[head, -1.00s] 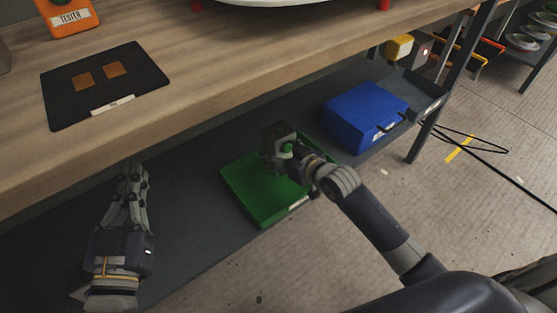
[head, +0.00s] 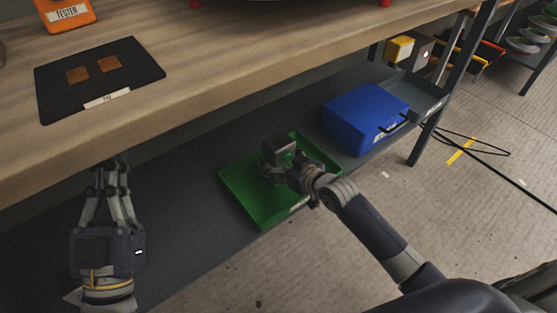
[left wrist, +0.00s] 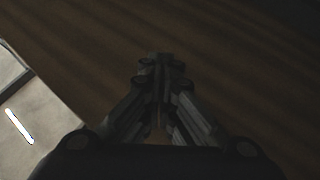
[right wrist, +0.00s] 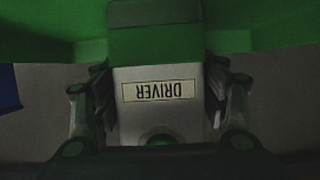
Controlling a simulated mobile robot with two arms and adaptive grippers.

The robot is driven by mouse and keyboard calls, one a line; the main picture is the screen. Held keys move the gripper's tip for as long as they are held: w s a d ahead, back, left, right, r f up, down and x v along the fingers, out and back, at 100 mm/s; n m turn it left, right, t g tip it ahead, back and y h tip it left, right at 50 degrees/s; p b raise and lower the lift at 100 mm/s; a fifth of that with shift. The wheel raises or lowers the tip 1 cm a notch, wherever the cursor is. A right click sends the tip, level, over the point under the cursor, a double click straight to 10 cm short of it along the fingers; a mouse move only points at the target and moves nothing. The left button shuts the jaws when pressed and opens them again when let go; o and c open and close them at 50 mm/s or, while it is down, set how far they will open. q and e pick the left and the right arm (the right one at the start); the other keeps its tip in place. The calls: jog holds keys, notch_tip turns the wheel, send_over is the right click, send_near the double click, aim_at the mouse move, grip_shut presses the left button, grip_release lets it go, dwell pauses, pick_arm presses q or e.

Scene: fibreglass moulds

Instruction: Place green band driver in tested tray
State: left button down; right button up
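In the right wrist view the driver (right wrist: 160,105) shows an upside-down "DRIVER" label, with a green band (right wrist: 155,41) at the far end. My right gripper (head: 277,170) has its fingers against both sides of it, over the green tray (head: 245,198) on the lower shelf. The tray's white label is too small to read. Whether the driver touches the tray floor is unclear. My left gripper (head: 114,165) is empty, fingertips together, by the bench front edge.
A blue bin (head: 352,125) stands right of the tray on the lower shelf (head: 185,195). The wooden bench (head: 210,75) overhangs the shelf and carries a black mat (head: 135,70) and an orange tester (head: 66,12). A metal leg (head: 435,110) stands at right.

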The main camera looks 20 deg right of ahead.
aim_at(286, 164)
dwell(0.3)
jog(key=shift+r, duration=0.25)
jog(key=shift+s+d, duration=0.1)
jog(key=shift+s, duration=0.1)
jog(key=p+v, duration=0.2)
jog(key=v, duration=0.3)
jog(key=shift+s+r, duration=0.15)
pick_arm(q)
notch_tip(286, 164, down, 18)
jog(key=w+a+g+y+p, duration=0.1)
jog(key=a+g+y+p, duration=0.1)
jog(key=g, duration=0.8)
jog(key=shift+g+y, duration=0.3)
jog(key=shift+y, duration=0.5)
pick_arm(e)
jog(key=s+a+r+m+h, duration=0.1)
jog(key=s+a+r, duration=0.3)
jog(key=s+r, duration=0.5)
jog(key=s, duration=0.3)
jog(key=shift+s+r+m+t+h, duration=0.2)
jog(key=shift+r+m+t+h, duration=0.1)
jog(key=shift+h, duration=0.1)
pick_arm(q)
jog(key=shift+a+f, duration=0.1)
pick_arm(e)
jog(key=shift+a+f, duration=0.1)
jog(key=shift+f, duration=0.05)
